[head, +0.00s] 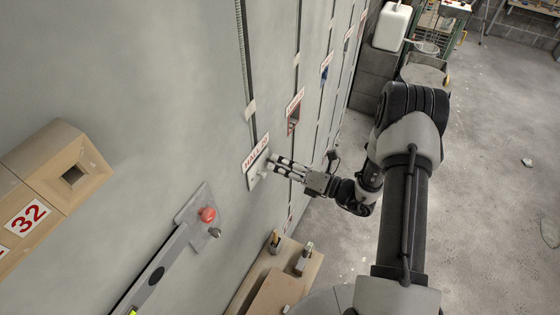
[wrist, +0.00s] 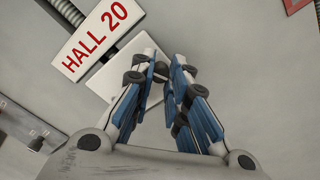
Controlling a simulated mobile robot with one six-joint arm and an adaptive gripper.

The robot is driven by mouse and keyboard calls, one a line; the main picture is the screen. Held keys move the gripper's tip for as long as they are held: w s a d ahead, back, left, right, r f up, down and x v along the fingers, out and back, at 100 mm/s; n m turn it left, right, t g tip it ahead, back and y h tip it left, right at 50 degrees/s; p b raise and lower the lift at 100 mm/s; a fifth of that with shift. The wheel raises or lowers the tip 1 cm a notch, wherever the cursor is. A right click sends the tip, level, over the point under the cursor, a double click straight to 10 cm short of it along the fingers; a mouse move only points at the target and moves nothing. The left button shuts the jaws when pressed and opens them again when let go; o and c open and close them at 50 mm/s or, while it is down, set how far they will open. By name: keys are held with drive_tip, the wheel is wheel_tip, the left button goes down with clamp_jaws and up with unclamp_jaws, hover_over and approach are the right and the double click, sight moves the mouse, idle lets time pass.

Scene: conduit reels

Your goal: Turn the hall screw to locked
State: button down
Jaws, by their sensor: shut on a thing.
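The white HALL 20 label (head: 257,155) is on the grey wall, and it also shows in the wrist view (wrist: 98,38). Just below it is a pale plate (head: 254,181), which shows in the wrist view (wrist: 120,62) behind my fingers. My gripper (head: 273,165) reaches the plate from the right. In the wrist view my gripper (wrist: 162,72) has its blue-padded fingers brought close together at the plate, shut on the hall screw. The screw itself is hidden between the fingertips, so I cannot tell which way it is turned.
A plate with a red button (head: 208,214) and a small dark knob (head: 215,233) is lower left on the wall. A wooden box marked 32 (head: 62,175) juts out at left. A wooden bench (head: 250,287) with small items stands below. Floor (head: 490,190) at right is mostly clear.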

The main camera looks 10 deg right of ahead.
drive_tip(key=m+p, duration=0.1)
drive_tip(key=m, duration=0.3)
drive_tip(key=shift+m, duration=0.3)
drive_tip(key=shift+p, duration=0.3)
drive_tip(key=c, duration=1.5)
unclamp_jaws()
drive_tip(key=shift+d, duration=0.1)
drive_tip(key=v, duration=1.2)
